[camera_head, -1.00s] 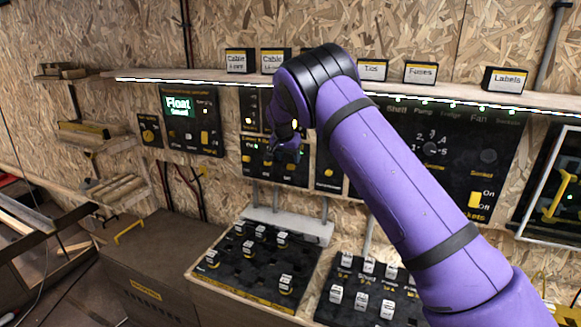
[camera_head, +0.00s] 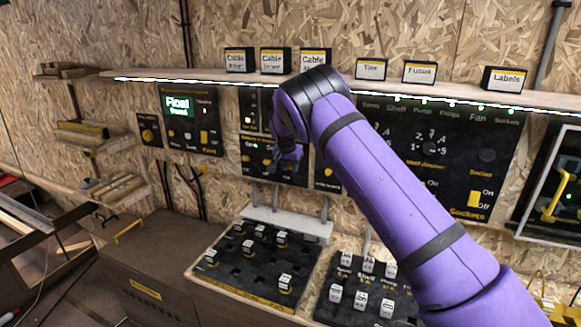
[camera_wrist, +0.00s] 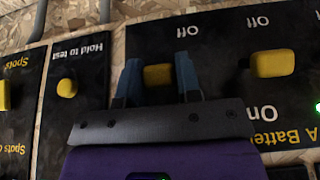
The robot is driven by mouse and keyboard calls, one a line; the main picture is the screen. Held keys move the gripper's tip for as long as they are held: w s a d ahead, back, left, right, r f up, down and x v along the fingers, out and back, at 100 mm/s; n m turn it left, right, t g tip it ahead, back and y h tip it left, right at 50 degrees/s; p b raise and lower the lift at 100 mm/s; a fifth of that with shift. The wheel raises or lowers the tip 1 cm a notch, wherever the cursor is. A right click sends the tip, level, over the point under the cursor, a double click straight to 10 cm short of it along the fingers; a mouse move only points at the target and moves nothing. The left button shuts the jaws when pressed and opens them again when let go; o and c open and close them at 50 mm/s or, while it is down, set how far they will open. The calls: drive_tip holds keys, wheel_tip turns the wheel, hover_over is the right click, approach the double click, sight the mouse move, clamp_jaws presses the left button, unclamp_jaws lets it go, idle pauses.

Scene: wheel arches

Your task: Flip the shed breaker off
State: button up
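My gripper (camera_wrist: 158,80) is open in the wrist view. Its two blue fingers stand on either side of a yellow switch knob (camera_wrist: 158,75) on a black panel (camera_wrist: 205,60). I cannot tell whether they touch the knob. The panel's print appears upside down, with "Off" twice, "On" and "A Battery"; a second yellow knob (camera_wrist: 272,64) sits to the right. I cannot read a "shed" label. In the head view my gripper (camera_head: 270,172) is at the lower middle wall panel (camera_head: 250,158), and my forearm hides part of the wall.
A wooden shelf (camera_head: 200,79) with labelled boxes runs above the panels. A large black panel (camera_head: 440,150) is at right. Below, two sloped boards (camera_head: 240,268) (camera_head: 345,310) carry several small white labelled blocks. A narrow "Hold to test" panel (camera_wrist: 75,90) adjoins in the wrist view.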

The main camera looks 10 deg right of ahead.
drive_tip(key=shift+f, duration=0.1)
drive_tip(key=shift+s+a+f+t+h, duration=0.3)
drive_tip(key=shift+f+t+h, duration=0.25)
drive_tip(key=shift+t, duration=0.35)
drive_tip(key=shift+a+f+t+h, duration=0.1)
drive_tip(key=shift+f+t+h, duration=0.25)
drive_tip(key=shift+t+h, duration=0.3)
drive_tip(key=shift+d+f+t+h, duration=0.1)
drive_tip(key=shift+f+t+h, duration=0.6)
drive_tip(key=shift+t, duration=0.45)
drive_tip(key=shift+d+f+t+h, duration=0.1)
drive_tip(key=shift+f+t+h, duration=0.45)
drive_tip(key=shift+t+h, duration=0.4)
drive_tip(key=shift+w+f+t, duration=0.1)
drive_tip(key=shift+f+t, duration=0.05)
drive_tip(key=shift+t, duration=0.2)
drive_tip(key=o, duration=0.9)
